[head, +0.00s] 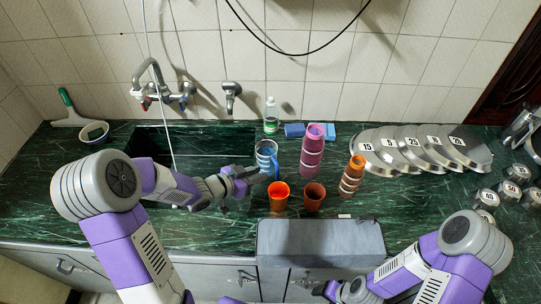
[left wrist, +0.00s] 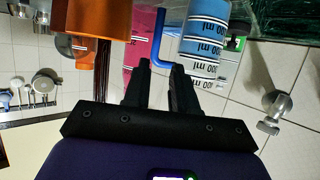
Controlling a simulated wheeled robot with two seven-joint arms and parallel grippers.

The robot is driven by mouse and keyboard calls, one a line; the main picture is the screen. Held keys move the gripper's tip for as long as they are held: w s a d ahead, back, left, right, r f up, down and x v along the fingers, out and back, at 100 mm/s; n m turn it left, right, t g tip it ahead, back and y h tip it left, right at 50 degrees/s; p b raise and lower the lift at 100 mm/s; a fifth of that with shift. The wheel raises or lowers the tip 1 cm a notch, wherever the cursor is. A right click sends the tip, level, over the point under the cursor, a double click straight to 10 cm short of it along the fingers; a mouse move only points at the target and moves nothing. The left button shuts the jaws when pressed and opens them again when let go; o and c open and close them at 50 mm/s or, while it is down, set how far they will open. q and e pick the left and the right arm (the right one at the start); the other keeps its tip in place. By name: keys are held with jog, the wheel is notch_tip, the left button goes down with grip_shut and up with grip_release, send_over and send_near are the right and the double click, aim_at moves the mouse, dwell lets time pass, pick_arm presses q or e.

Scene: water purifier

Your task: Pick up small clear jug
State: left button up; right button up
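The small clear jug (head: 266,157) stands upright on the green marble counter, with blue-tinted sides and a blue handle. In the left wrist view the jug (left wrist: 205,40) appears upside down, with "ml" marks on its bands and the blue handle to its left. My left gripper (head: 254,176) is just left of and in front of the jug. In the left wrist view its two black fingers (left wrist: 161,66) are apart, with the blue handle showing in line with the gap. I cannot tell whether they touch it. My right gripper (head: 335,291) is low at the front, its fingers unclear.
An orange cup (head: 278,196) and a brown cup (head: 313,197) stand close in front of the jug. A bottle (head: 271,116) stands behind; the sink (head: 180,143) is left.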

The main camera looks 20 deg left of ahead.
aim_at(270, 163)
pick_arm(q)
jog(key=b+x, duration=0.1)
jog(key=x, duration=0.2)
jog(key=b+x, duration=0.1)
jog(key=x, duration=0.2)
jog(key=shift+d+f, duration=0.2)
jog(key=shift+d, duration=0.2)
jog(key=shift+c, duration=0.2)
grip_shut()
jog(key=shift+r, duration=0.1)
